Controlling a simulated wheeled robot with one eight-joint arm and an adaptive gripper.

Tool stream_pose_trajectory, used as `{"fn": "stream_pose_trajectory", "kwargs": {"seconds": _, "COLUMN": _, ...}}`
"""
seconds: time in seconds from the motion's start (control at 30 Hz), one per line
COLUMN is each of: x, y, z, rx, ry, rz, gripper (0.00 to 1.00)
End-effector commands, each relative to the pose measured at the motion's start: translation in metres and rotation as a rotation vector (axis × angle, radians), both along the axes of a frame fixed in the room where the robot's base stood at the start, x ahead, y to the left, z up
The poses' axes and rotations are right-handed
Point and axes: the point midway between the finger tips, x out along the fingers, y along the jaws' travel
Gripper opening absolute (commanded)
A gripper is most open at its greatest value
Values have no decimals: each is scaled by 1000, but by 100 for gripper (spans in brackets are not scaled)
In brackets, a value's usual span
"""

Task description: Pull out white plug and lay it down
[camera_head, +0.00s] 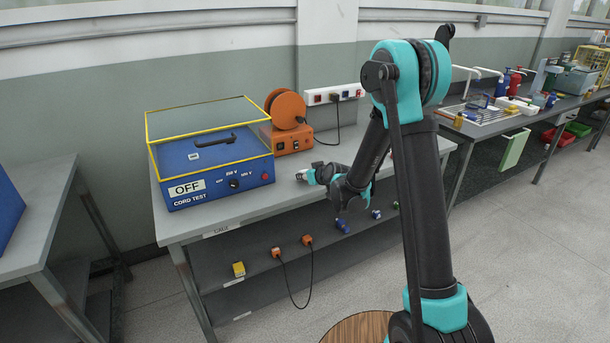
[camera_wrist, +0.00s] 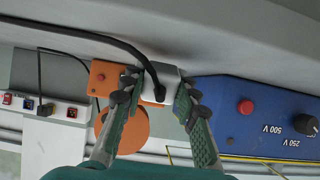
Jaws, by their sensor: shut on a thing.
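The white plug (camera_wrist: 165,76) sits between the fingers of my gripper (camera_wrist: 160,92) in the wrist view, with a black cord running from it to the upper left. The gripper is shut on it. In the head view my gripper (camera_head: 308,175) is low over the grey bench (camera_head: 230,212), to the right of the blue cord tester. A small pale piece of the plug shows at its tip. Whether the plug sits in a socket cannot be told; its pin end is hidden.
The blue cord tester (camera_head: 218,188) has a yellow-edged clear cover and an OFF sign. An orange reel unit (camera_head: 287,138) stands behind my gripper. A white socket strip (camera_head: 335,94) is on the wall. Small plugs and a cord lie on the lower shelf (camera_head: 262,265).

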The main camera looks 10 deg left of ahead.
Motion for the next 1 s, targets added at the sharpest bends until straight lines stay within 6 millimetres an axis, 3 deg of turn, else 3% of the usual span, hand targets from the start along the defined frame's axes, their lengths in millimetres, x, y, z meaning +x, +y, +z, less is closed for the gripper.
{"fn": "stream_pose_trajectory", "kwargs": {"seconds": 0.03, "x": 0, "y": 0, "z": 0, "rx": 0, "ry": 0, "rz": 0, "gripper": 32}}
{"fn": "stream_pose_trajectory", "kwargs": {"seconds": 0.2, "x": 0, "y": 0, "z": 0, "rx": 0, "ry": 0, "rz": 0, "gripper": 53}}
{"fn": "stream_pose_trajectory", "kwargs": {"seconds": 0.63, "x": -5, "y": -4, "z": 4, "rx": 0, "ry": 0, "rz": -1, "gripper": 54}}
{"fn": "stream_pose_trajectory", "kwargs": {"seconds": 1.0, "x": -51, "y": -35, "z": 34, "rx": -1, "ry": 1, "rz": -1, "gripper": 54}}
